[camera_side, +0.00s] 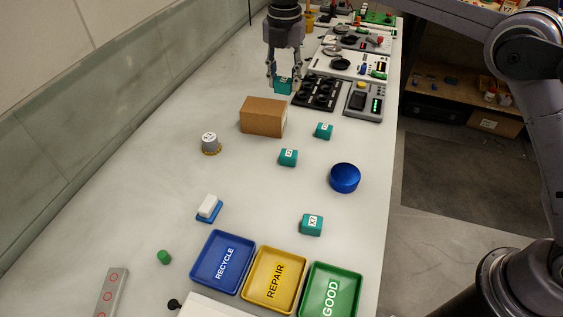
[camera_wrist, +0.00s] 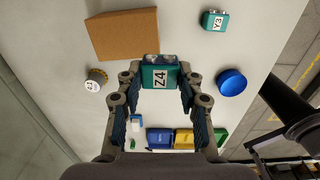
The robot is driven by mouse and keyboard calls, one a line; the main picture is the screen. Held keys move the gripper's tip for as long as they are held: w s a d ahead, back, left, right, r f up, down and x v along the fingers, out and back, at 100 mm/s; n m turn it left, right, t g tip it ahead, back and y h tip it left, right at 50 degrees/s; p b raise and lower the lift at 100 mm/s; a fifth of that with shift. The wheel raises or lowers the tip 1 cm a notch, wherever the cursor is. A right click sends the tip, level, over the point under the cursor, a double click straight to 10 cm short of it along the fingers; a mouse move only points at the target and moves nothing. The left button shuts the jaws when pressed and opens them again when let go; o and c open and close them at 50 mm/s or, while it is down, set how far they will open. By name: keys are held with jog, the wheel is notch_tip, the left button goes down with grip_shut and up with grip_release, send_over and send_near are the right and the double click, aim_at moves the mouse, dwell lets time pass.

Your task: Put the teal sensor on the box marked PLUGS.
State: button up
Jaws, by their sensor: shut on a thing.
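My gripper (camera_side: 284,84) is at the far end of the bench, shut on a teal block (camera_side: 283,87). In the wrist view the held teal block, labelled Z4 (camera_wrist: 160,76), sits between my fingertips (camera_wrist: 158,84). A plain brown box (camera_side: 263,117) stands on the bench just nearer the side camera than my gripper; it also shows in the wrist view (camera_wrist: 122,35). No PLUGS marking is readable on its visible faces. Other teal blocks lie on the bench: one beside the box (camera_side: 324,131), one in the middle (camera_side: 288,157), and one near the trays (camera_side: 312,225).
Blue RECYCLE (camera_side: 223,262), yellow REPAIR (camera_side: 275,280) and green GOOD (camera_side: 331,291) trays stand at the near end. A black tray (camera_side: 319,92) and instruments stand right of my gripper.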

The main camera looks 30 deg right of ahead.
jog(key=a, duration=0.1)
jog(key=a+f, duration=0.2)
jog(key=shift+w+a+f, duration=0.1)
jog(key=shift+w+a, duration=0.05)
jog(key=shift+w, duration=0.15)
jog(key=shift+f, duration=1.95)
jog(key=shift+f, duration=0.1)
jog(key=o, duration=1)
jog(key=shift+o, duration=0.2)
